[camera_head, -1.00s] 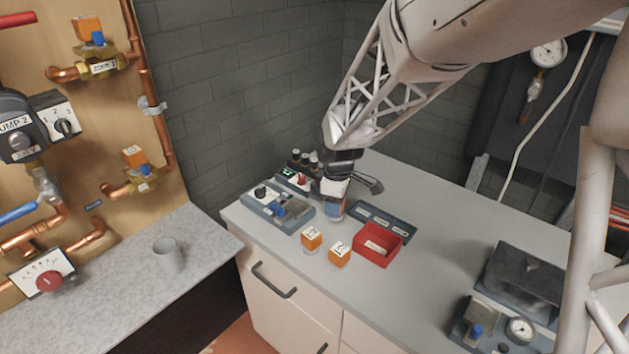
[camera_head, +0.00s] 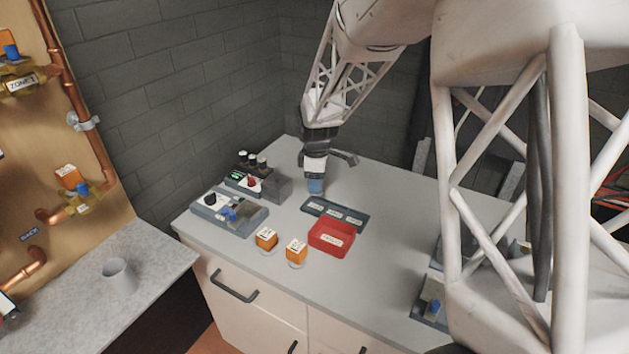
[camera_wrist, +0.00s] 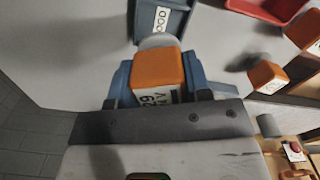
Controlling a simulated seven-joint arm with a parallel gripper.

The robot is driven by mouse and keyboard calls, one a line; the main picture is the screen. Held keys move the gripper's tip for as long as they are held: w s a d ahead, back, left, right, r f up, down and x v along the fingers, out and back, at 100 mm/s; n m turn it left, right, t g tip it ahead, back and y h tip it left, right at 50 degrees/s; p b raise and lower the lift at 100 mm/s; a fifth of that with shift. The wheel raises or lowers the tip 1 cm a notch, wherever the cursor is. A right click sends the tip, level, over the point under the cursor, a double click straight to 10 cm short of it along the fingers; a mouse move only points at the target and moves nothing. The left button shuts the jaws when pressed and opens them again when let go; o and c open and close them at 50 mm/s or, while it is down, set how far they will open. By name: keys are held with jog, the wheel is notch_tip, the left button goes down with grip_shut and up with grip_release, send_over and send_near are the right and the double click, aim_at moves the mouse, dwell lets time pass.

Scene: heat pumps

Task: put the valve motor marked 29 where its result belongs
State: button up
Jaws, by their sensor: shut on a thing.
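My gripper (camera_head: 316,186) is shut on the orange valve motor marked 29 (camera_wrist: 158,75). In the wrist view the motor sits between the blue fingertips, its white label partly hidden by the gripper body. In the head view the gripper hides the motor. The gripper hangs by the back left end of a dark blue-grey tray (camera_head: 352,229) with three labelled sections. The tray also shows in the wrist view (camera_wrist: 180,28), just beyond the motor, with a label reading GOOD. The exact height over the bench is unclear.
A red labelled bin (camera_head: 331,238) stands in front of the tray. Two other orange motors, one left (camera_head: 266,238) and one right (camera_head: 296,250), stand near the front edge. A test unit (camera_head: 230,212) and a second device (camera_head: 258,182) stand left.

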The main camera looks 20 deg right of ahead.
jog(key=shift+f, duration=0.1)
jog(key=shift+f, duration=1.65)
jog(key=shift+f, duration=1.2)
jog(key=o, duration=1.2)
jog(key=shift+r, duration=3.85)
jog(key=shift+r, duration=0.15)
